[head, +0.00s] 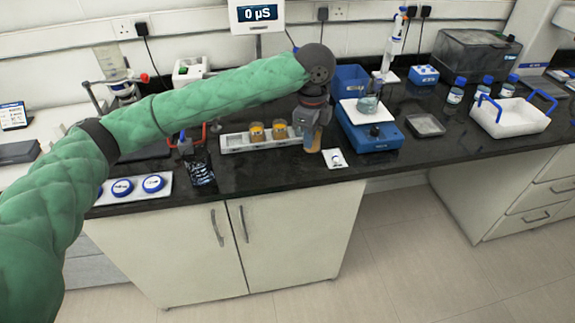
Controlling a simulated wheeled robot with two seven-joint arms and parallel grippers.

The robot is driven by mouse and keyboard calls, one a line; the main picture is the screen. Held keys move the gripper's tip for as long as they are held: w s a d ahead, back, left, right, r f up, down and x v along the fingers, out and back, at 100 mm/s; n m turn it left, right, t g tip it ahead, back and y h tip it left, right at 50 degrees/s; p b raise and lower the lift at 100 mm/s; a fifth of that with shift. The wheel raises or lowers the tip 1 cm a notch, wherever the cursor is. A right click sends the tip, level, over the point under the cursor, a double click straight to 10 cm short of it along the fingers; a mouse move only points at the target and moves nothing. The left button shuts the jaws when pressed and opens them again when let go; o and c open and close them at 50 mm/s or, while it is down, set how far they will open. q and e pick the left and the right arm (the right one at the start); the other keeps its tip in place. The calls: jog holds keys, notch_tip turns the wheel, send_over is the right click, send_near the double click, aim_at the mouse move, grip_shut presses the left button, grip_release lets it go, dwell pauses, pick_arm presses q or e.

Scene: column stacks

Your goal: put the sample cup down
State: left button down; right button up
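My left gripper (312,130) points down over the black bench, just right of the white rack. It is closed around a sample cup (311,142) with amber contents. The fingers hide much of the cup, and I cannot tell whether its base touches the bench. The white rack (229,149) holds two similar amber cups (256,134) (280,130); a slot at its left end looks empty. A small white card (334,159) lies on the bench just right of the held cup. My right gripper is not in view.
A grey tray (426,125) and a white basket with blue handles (510,117) are farther right. A tray with blue-rimmed discs (137,188) lies at left. The bench's front edge is close.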

pick_arm(q)
jog(key=w+a+f+m+p, duration=0.1)
jog(key=a+f+m, duration=0.1)
jog(key=a, duration=0.1)
jog(key=w+a+f+m+p, duration=0.1)
jog(key=a+f+m+p, duration=0.1)
jog(key=a, duration=0.2)
jog(key=w+a+f+m+p, duration=0.1)
jog(key=a+f+m, duration=0.1)
jog(key=a, duration=0.1)
jog(key=shift+w+a+f, duration=0.25)
jog(key=shift+w+f, duration=0.1)
jog(key=shift+f+p, duration=1)
jog(key=shift+f, duration=1.1)
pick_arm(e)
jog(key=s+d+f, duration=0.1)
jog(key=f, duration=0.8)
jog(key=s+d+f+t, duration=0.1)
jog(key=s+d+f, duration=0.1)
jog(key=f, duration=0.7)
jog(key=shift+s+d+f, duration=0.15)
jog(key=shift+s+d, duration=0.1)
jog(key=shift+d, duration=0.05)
pick_arm(q)
jog(key=shift+f, duration=0.1)
jog(key=c, duration=1.6)
grip_release()
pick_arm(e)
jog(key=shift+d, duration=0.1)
